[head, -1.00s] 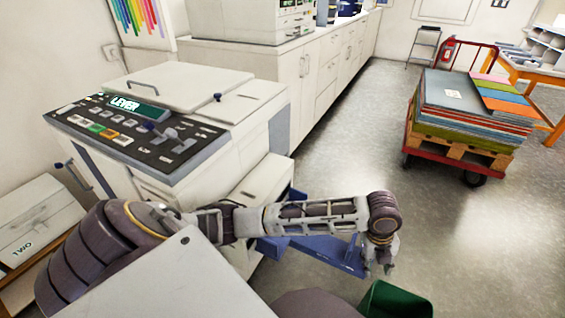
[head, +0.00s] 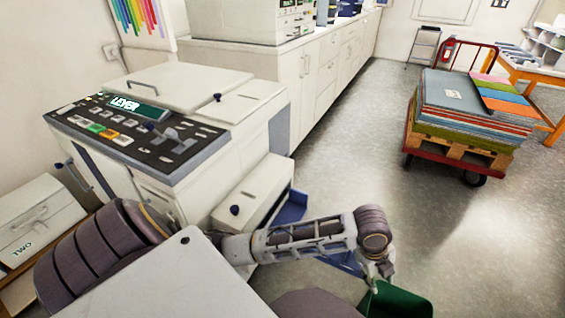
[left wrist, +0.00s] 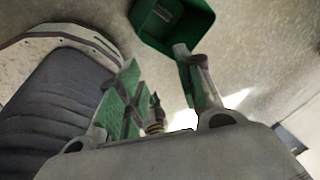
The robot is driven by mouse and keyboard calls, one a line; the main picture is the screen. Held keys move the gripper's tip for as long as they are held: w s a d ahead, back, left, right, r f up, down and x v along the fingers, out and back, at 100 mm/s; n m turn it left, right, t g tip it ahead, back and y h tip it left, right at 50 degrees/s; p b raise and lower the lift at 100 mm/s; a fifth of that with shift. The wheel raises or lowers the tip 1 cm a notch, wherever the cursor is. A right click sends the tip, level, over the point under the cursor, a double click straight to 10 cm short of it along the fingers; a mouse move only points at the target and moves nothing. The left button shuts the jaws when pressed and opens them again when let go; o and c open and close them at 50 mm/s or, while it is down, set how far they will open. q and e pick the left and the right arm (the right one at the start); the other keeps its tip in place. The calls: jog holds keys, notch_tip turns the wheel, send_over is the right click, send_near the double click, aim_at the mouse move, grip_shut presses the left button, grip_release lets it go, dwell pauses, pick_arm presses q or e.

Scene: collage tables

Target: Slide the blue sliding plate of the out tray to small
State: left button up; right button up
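The blue out tray (head: 291,208) sticks out from the right side of the copier, low down. My left arm crosses in front of it and hides much of it. Another blue part shows just behind my forearm (head: 345,262); I cannot tell the sliding plate from the tray here. My left gripper (head: 376,282) hangs past the tray's outer end, pointing down. In the left wrist view its two fingers (left wrist: 158,78) stand apart with nothing between them. No blue part shows in that view. My right gripper is not in view.
A green bin (head: 398,303) stands on the floor close by my left gripper. The copier (head: 170,120) with its LEVER display fills the left. A red cart (head: 465,115) with stacked sheets stands farther back right. The floor between is clear.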

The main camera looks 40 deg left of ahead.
pick_arm(q)
jog(key=s+a+f+n+t+y+p, duration=0.15)
jog(key=s+a+f+n, duration=0.25)
jog(key=a+f+n, duration=0.4)
jog(key=s+a+f+n+y+p, duration=0.1)
jog(key=s+a+f+n+p, duration=0.2)
jog(key=a+n, duration=0.5)
jog(key=s+a+f+n+p, duration=0.1)
jog(key=s+f, duration=0.2)
jog(key=f, duration=0.3)
jog(key=s+a+f+n+p, duration=0.1)
jog(key=s+a+f+p, duration=0.1)
jog(key=f, duration=0.5)
jog(key=s+a+f+n+y+p, duration=0.1)
jog(key=s+f+n, duration=0.1)
jog(key=f, duration=0.5)
jog(key=shift+s+a+g, duration=0.25)
jog(key=shift+s+g, duration=0.2)
jog(key=shift+s, duration=0.45)
dwell(0.9)
jog(key=shift+f, duration=0.1)
dwell(0.4)
